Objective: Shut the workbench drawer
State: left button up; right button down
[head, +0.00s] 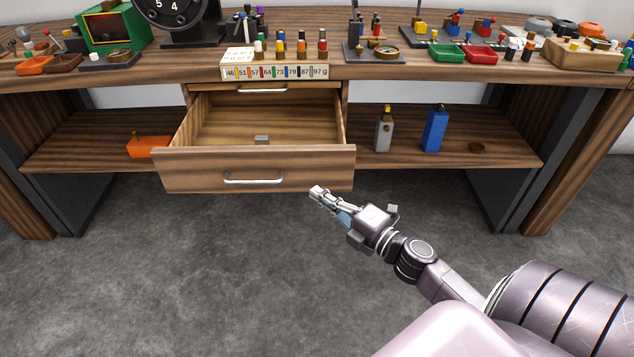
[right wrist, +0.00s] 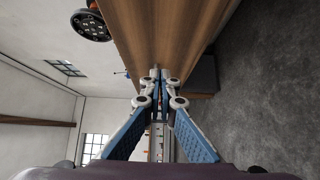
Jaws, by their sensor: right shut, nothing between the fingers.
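The workbench drawer (head: 254,170) is pulled well out under the bench top, with a metal handle (head: 253,180) on its wooden front. A small grey block lies inside on the drawer floor. My right gripper (head: 316,191) is shut and empty, in front of the lower right part of the drawer front in the head view. I cannot tell whether its tips touch the wood. In the right wrist view the closed fingertips (right wrist: 159,74) point at a broad wooden surface. My left gripper is not in view.
The bench top (head: 420,71) carries several trays, weights, a dial and a green box. The floor before the bench is clear.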

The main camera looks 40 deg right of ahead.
aim_at(306, 174)
jog(key=w, duration=0.1)
jog(key=w+d, duration=0.1)
jog(key=w, duration=0.1)
jog(key=shift+w+d, duration=0.5)
jog(key=shift+w, duration=0.15)
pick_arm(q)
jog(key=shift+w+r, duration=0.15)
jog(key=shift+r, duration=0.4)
pick_arm(e)
jog(key=shift+w+d, duration=0.1)
